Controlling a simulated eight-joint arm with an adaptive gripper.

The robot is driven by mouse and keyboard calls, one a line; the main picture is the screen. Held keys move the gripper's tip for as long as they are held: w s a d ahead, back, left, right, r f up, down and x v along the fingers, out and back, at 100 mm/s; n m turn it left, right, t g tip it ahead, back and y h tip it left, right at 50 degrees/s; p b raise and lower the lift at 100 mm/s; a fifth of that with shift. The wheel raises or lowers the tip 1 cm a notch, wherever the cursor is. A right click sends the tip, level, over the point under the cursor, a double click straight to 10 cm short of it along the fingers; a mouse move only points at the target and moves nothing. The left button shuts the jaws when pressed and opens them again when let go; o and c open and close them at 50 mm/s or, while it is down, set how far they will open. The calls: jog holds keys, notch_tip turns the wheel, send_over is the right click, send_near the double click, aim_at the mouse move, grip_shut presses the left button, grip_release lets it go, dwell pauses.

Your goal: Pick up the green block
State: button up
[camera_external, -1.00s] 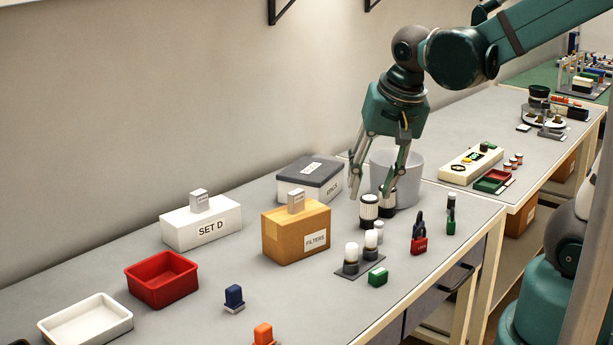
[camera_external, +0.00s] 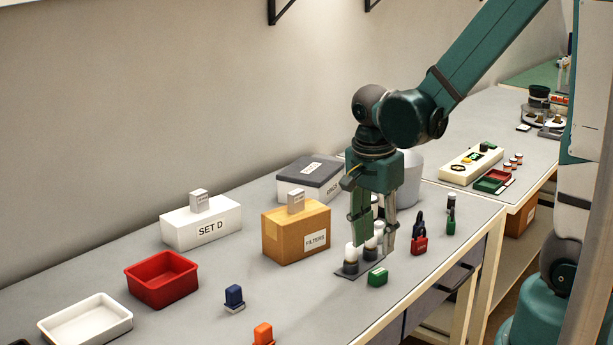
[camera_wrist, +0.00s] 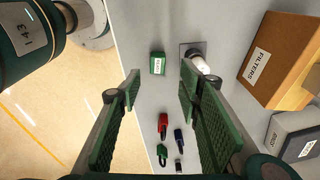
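The green block (camera_external: 377,277) lies on the grey bench near its front edge, beside a dark plate with white-topped cylinders. In the wrist view the green block (camera_wrist: 157,63) shows a white label and lies beyond the fingertips, between their lines. Nothing is between the fingers.
The plate of white-topped cylinders (camera_external: 351,257) stands close to the block. A red padlock (camera_external: 419,245) is to the right. A FILTERS box (camera_external: 283,240) stands behind left, with a blue block (camera_external: 234,296) and orange block (camera_external: 263,334) forward left.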

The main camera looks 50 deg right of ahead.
aim_at(378, 271)
jog(key=shift+s+d+f+m, duration=0.1)
jog(key=shift+d+f+m, duration=0.1)
jog(key=shift+f+m, duration=0.35)
jog(key=shift+f, duration=0.25)
jog(key=shift+d+f+b, duration=0.15)
jog(key=shift+f+b, duration=0.2)
jog(key=shift+f, duration=0.8)
jog(key=shift+s+d+f+b, duration=0.15)
jog(key=shift+f+b, duration=0.2)
jog(key=shift+f, duration=0.95)
jog(key=shift+d+f+b, duration=0.1)
jog(key=shift+f+b, duration=0.2)
jog(key=shift+f, duration=1)
jog(key=c, duration=0.9)
